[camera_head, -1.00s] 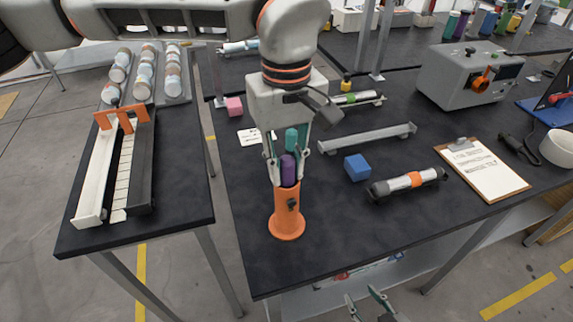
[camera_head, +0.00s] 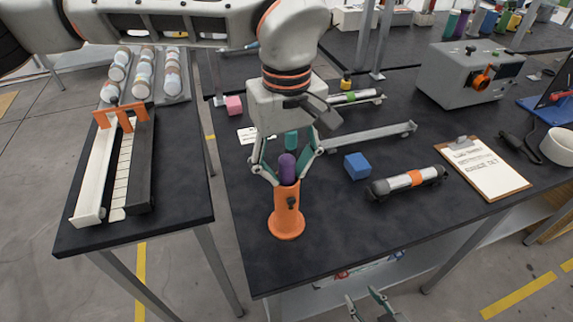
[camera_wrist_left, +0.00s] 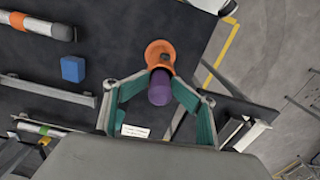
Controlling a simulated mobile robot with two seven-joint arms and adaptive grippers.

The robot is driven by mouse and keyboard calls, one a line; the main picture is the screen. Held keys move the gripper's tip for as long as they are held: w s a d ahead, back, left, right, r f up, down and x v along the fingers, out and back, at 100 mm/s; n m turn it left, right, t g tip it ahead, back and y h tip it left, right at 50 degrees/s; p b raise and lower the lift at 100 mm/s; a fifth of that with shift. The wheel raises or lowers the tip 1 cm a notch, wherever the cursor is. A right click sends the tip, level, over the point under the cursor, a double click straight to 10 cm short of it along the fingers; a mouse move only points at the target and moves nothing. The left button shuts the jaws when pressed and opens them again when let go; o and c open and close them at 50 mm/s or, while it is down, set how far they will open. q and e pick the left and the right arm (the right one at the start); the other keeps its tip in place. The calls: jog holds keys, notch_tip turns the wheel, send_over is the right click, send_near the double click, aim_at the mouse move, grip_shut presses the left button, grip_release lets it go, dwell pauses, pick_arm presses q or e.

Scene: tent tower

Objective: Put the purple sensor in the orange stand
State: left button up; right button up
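The purple sensor (camera_head: 287,168) stands upright with its lower part inside the orange stand (camera_head: 287,212); its rounded top sticks out above the rim. In the left wrist view the purple sensor (camera_wrist_left: 160,88) sits in the mouth of the orange stand (camera_wrist_left: 160,52). My left gripper (camera_head: 287,178) is around the sensor's top from above, its fingers spread to either side with gaps. The left wrist view also shows the open fingers (camera_wrist_left: 158,100) apart from the sensor. My right gripper (camera_head: 368,302) shows at the bottom edge, its two fingertips apart.
A blue cube (camera_head: 357,166) and a silver cylinder with an orange band (camera_head: 408,184) lie right of the stand. A grey rail (camera_head: 368,138) lies behind them, and a clipboard (camera_head: 484,168) lies further right. The table front right of the stand is clear.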

pick_arm(q)
jog(key=shift+s, duration=0.1)
jog(key=shift+r, duration=0.3)
notch_tip(320, 180, up, 13)
jog(key=p, duration=0.1)
jog(key=shift+f, duration=0.2)
dwell(0.4)
